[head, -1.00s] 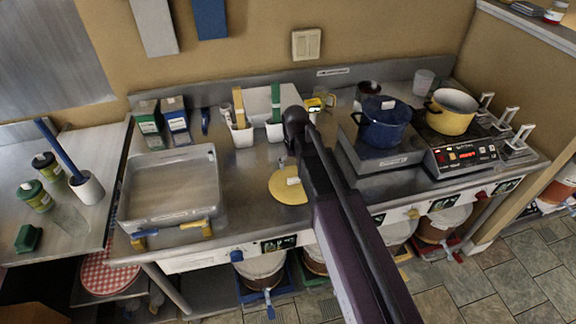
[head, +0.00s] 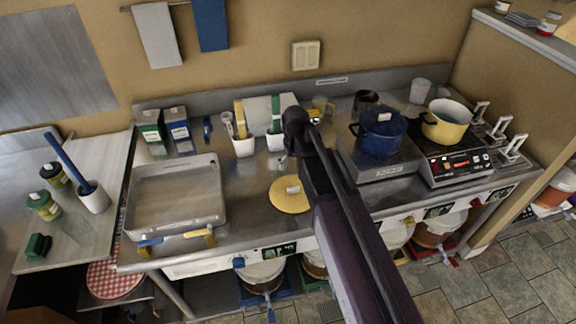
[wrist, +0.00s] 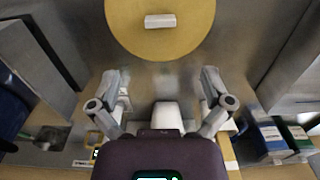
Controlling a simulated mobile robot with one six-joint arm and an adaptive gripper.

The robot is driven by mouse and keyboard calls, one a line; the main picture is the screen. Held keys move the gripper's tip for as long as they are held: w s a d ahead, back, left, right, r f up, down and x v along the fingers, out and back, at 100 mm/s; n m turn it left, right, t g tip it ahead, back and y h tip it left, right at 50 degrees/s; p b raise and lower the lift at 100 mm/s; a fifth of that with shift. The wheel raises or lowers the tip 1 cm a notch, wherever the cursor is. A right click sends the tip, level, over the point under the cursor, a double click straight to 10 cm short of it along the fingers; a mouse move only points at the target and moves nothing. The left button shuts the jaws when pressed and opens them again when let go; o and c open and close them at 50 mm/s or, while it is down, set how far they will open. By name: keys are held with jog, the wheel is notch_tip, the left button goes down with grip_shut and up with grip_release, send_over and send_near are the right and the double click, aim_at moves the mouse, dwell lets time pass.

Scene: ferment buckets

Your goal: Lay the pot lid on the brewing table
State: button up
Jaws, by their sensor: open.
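The pot lid, a flat round yellow disc with a white block handle (head: 290,201), lies flat on the steel brewing table (head: 250,222), left of my arm in the head view. In the wrist view the lid (wrist: 190,35) fills the top middle, handle up. My gripper (wrist: 162,82) is open and empty, its two fingers spread apart below the lid in that view and not touching it. A yellow pot (head: 447,128) without a lid stands on the hot plate at the right.
A blue lidded pot (head: 380,133) stands on a grey block (head: 378,166) right of my arm. A large steel tray (head: 175,195) takes up the table's left. White holders with utensils (head: 243,146) and boxes (head: 178,130) stand behind. Bare table surrounds the lid's left side.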

dwell(0.4)
jog(key=s+d+m, duration=0.3)
jog(key=s+d, duration=0.9)
jog(key=d, duration=0.5)
jog(key=shift+s+d, duration=0.25)
jog(key=shift+s, duration=0.15)
jog(key=shift+f, duration=0.2)
